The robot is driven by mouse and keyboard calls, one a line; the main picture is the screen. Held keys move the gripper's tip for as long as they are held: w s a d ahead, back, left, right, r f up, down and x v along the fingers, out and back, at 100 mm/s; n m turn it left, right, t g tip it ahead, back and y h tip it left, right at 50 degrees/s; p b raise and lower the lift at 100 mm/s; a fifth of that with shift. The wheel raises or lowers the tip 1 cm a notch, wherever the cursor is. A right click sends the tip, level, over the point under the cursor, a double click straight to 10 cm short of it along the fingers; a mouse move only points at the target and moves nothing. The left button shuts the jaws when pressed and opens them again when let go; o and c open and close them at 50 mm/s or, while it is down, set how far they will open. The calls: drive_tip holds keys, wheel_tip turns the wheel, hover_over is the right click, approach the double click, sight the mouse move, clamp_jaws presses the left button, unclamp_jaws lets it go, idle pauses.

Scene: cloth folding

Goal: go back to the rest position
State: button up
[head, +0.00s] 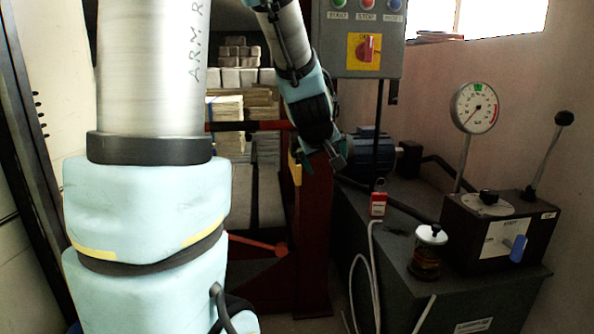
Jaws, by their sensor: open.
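My gripper (325,158) shows in the head view near the middle, at the lower end of my arm, which hangs down from the top edge. Its jaws are small and dark here, pointing down, and they are open with nothing seen between them. It is in front of a dark red frame (315,230) in the picture; I cannot tell how far apart they are. No cloth is in view. My own large arm links fill the left part of the view and hide what is behind them.
A grey control box (360,40) with a red switch is at the top. On the right, a dark bench (385,270) bears a blue motor (366,152), a lidded jar (427,255), a round gauge (476,107) and a lever box (500,230). Shelves with stacked blocks (238,78) stand behind.

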drive_tip(key=s+a+f+m+g+y, duration=0.2)
drive_tip(key=s+a+f+g, duration=0.2)
drive_tip(key=s+a+f, duration=0.4)
drive_tip(key=s+a+f+m+g+y, duration=0.15)
drive_tip(key=s+a+f+g, duration=0.25)
drive_tip(key=s+a, duration=0.5)
drive_tip(key=d+r+p, duration=0.3)
drive_tip(key=r+p, duration=1.7)
drive_tip(key=shift+s+m+h, duration=0.35)
drive_tip(key=shift+s+m, duration=0.1)
drive_tip(key=shift+c, duration=0.2)
